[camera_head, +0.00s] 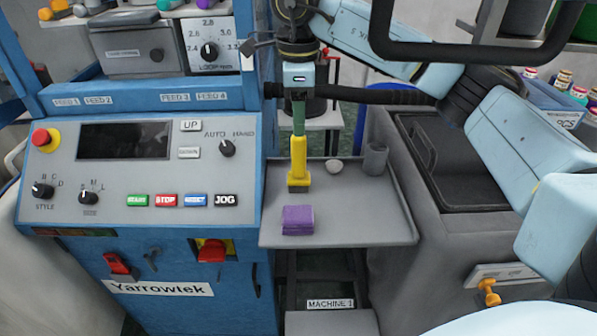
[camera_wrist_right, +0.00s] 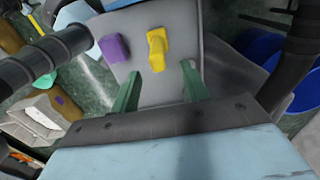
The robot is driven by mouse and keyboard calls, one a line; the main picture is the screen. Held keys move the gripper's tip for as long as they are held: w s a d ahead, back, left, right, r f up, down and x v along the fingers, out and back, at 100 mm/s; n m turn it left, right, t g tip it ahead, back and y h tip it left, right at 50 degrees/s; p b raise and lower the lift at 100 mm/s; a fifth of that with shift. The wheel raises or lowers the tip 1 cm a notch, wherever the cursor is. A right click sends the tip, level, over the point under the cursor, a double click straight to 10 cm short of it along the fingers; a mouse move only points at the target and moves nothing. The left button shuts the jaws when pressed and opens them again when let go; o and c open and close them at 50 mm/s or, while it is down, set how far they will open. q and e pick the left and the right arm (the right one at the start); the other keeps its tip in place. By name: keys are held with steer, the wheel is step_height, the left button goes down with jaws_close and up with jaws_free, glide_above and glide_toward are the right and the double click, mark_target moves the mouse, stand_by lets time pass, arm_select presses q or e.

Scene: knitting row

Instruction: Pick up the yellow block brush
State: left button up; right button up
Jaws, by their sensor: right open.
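The yellow block brush (camera_head: 298,160) stands upright on the grey side tray (camera_head: 345,228), its handle up and its darker block end down. My right gripper (camera_head: 299,131) hangs over it with green fingers pointing down, just above or at the handle's top. In the right wrist view, the brush (camera_wrist_right: 157,50) shows beyond the fingertips, roughly in line with the gap. The fingers of the right gripper (camera_wrist_right: 160,72) are apart there with nothing between them. Whether a finger touches the handle cannot be told. My left gripper is not in view.
The blue machine's control panel (camera_head: 140,170) borders the tray's left. The tray's front right is bare.

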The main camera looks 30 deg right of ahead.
glide_above(299, 176)
steer(key=w, duration=0.1)
steer(key=shift+d+f+b, duration=0.15)
steer(key=shift+f+b, duration=0.05)
steer(key=shift+f, duration=1.55)
steer(key=shift+d+f+b, duration=0.15)
steer(key=shift+f, duration=1.55)
jaws_close()
